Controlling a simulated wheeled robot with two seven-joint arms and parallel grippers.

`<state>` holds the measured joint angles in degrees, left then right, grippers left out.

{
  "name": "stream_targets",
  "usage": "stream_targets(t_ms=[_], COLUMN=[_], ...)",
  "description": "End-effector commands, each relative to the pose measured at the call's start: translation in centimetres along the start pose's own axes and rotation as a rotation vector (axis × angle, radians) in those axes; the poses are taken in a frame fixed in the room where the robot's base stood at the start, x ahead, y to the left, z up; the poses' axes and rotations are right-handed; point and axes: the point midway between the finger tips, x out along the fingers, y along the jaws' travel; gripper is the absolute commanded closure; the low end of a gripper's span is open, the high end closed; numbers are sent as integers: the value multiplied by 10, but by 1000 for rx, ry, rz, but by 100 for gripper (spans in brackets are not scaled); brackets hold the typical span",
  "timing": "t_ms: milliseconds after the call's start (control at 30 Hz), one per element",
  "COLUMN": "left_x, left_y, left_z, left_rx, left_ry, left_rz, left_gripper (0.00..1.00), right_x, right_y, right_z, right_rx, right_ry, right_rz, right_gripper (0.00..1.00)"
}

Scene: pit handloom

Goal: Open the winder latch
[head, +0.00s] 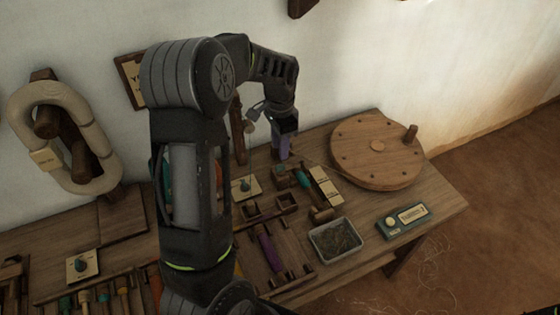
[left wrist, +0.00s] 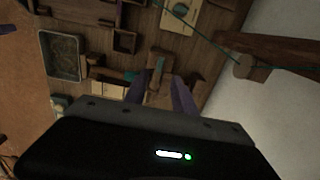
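The winder has a round wooden wheel (head: 377,150) with a peg handle (head: 410,133) at the back right of the bench in the head view. My left gripper (head: 283,149) points down over the bench, left of the wheel. In the left wrist view its two purple fingers (left wrist: 161,88) stand apart. A wooden block with a slim grey-green bar (left wrist: 158,70) shows between and just beyond the fingertips. I cannot tell whether the fingers touch it, or whether this bar is the latch. My arm hides part of the bench. My right gripper is not in view.
A tray of dark bits (head: 336,240) and a teal box (head: 404,220) stand near the bench's front edge. A purple bobbin (head: 269,248) lies in a wooden rack. A green thread (left wrist: 215,33) runs to a wooden post close to the gripper. The wall is close behind.

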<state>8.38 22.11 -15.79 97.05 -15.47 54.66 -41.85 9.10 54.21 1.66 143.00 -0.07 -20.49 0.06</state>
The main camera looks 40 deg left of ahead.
Motion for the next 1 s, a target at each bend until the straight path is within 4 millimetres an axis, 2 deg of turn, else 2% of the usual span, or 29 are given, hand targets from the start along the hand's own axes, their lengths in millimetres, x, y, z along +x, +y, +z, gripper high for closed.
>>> stream_targets(t_ms=[167, 500, 633, 867, 1000], left_x=[18, 67, 75, 76, 76], left_y=[0, 0, 0, 0, 0], left_z=[1, 1, 1, 0, 0], left_rx=[0, 0, -1, -1, 0], left_ry=[-3, -3, -2, -1, 0], left_rz=[2, 2, 1, 0, 0], left_gripper=[68, 68, 68, 68, 77], right_x=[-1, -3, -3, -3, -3], right_y=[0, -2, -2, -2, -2], right_z=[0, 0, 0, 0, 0], right_rx=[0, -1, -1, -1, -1], right_ry=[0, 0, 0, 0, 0], right_rz=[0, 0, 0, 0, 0], right_gripper=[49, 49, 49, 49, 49])
